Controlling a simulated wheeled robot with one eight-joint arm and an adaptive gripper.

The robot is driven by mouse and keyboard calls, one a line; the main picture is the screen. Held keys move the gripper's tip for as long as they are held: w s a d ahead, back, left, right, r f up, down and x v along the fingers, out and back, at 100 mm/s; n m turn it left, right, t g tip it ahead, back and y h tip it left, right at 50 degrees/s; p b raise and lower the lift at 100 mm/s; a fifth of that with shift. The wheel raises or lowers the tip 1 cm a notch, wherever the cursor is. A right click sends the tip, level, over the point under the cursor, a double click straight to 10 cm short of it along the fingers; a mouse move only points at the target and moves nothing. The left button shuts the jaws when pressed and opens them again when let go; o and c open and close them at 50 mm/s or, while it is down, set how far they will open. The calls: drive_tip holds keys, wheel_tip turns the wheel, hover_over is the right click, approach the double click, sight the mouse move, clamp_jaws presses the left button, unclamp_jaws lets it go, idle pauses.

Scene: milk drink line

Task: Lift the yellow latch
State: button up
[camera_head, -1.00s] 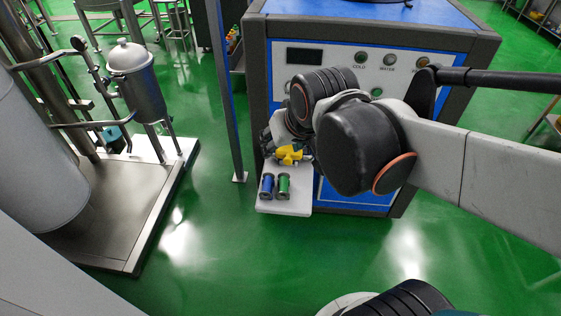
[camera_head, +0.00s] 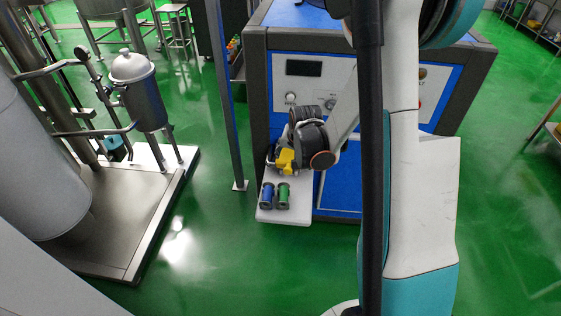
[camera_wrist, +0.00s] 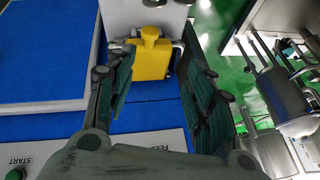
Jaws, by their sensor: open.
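The yellow latch (camera_wrist: 152,58) shows in the wrist view near the top middle, between and just beyond the fingers of my gripper (camera_wrist: 160,75). The fingers are spread, one on each side of it, and I see nothing held. In the head view the yellow latch (camera_head: 285,161) sits on the machine's left front, above a small white shelf. My wrist is close by on its right and hides part of that area. I cannot tell whether either finger touches the latch.
Blue (camera_head: 267,195) and green (camera_head: 283,195) spools stand on the white shelf (camera_head: 285,215). The blue and grey machine (camera_head: 345,190) fills the centre. A post (camera_head: 226,100) stands to its left. A steel platform with a canister (camera_head: 140,90) is farther left. Green floor is open in front.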

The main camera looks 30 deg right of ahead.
drive_tip(key=m, duration=0.1)
approach(288, 170)
drive_tip(key=b+x, duration=0.5)
drive_tip(key=x, duration=0.4)
drive_tip(key=shift+w+f, duration=0.15)
drive_tip(key=shift+f, duration=0.1)
clamp_jaws()
